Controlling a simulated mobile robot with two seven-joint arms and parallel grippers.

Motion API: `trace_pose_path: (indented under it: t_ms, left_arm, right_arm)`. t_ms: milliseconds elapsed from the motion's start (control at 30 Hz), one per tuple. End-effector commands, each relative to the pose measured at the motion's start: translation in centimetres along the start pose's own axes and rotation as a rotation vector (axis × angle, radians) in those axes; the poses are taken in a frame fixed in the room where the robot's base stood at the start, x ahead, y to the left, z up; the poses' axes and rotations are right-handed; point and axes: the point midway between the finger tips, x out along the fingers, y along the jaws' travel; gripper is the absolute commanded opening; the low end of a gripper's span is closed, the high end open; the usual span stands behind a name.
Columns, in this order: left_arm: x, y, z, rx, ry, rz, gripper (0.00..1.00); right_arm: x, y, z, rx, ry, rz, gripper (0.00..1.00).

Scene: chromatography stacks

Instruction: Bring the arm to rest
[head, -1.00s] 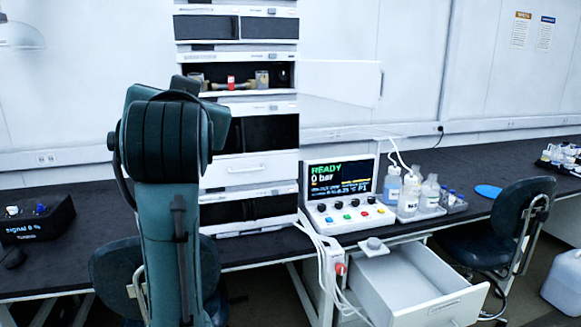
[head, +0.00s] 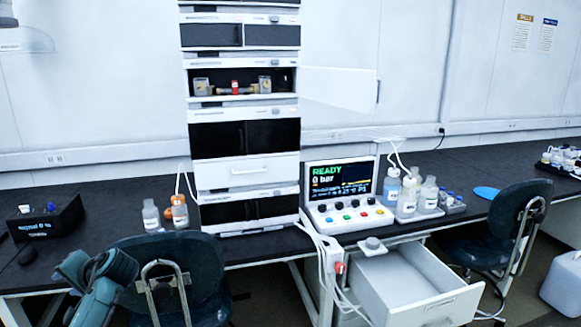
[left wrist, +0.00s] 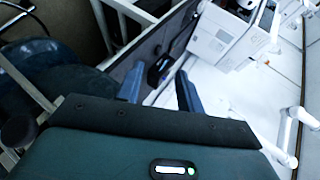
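My left arm (head: 98,280) is folded low at the bottom left of the head view, in front of the desk and beside a dark chair. In the left wrist view my left gripper (left wrist: 160,88) shows two blue fingers spread apart with nothing held between them. Its fingertips cannot be made out in the head view. My right gripper is in neither view. The chromatography stack (head: 245,170) stands on the desk, its upper compartment door (head: 340,88) swung open. A small column with a red part (head: 235,88) sits inside that compartment.
A dark chair (head: 185,270) stands close to my left arm. An open white drawer (head: 410,285) juts out below the control panel (head: 345,213). Bottles (head: 180,212) stand left of the stack, and more bottles (head: 408,200) stand right of the panel.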

Motion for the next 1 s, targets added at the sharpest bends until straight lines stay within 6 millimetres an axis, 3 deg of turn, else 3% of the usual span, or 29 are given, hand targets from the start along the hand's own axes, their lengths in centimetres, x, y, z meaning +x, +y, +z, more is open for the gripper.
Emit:
trace_pose_path:
  t_ms: [33, 100, 267, 500, 700, 867, 1000]
  left_arm:
    - [2.1, -0.2, 1.9, 0.031, -0.055, -0.018, 0.37]
    - [1.5, 0.9, -1.3, -0.009, 0.099, 0.041, 0.37]
    - [-0.3, 2.8, -7.2, -0.121, 0.411, 0.169, 0.37]
    - [-5.7, 3.3, -14.0, -0.363, 0.832, 0.358, 0.37]
    - [-10.5, 1.5, -17.1, -0.592, 1.111, 0.485, 0.37]
    - [-11.3, 8.1, -13.6, -0.540, 1.090, 0.564, 0.37]
    - [-12.5, 13.8, -9.5, -0.490, 1.062, 0.638, 0.37]
  right_arm:
    - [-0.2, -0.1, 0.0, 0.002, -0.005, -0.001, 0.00]
    - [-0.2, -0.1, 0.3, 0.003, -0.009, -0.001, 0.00]
    - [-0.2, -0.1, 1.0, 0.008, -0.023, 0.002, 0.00]
    - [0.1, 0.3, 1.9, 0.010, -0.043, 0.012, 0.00]
    - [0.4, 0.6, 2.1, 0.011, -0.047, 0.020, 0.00]
    - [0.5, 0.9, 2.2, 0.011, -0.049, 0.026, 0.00]
    - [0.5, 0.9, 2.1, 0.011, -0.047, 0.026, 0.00]
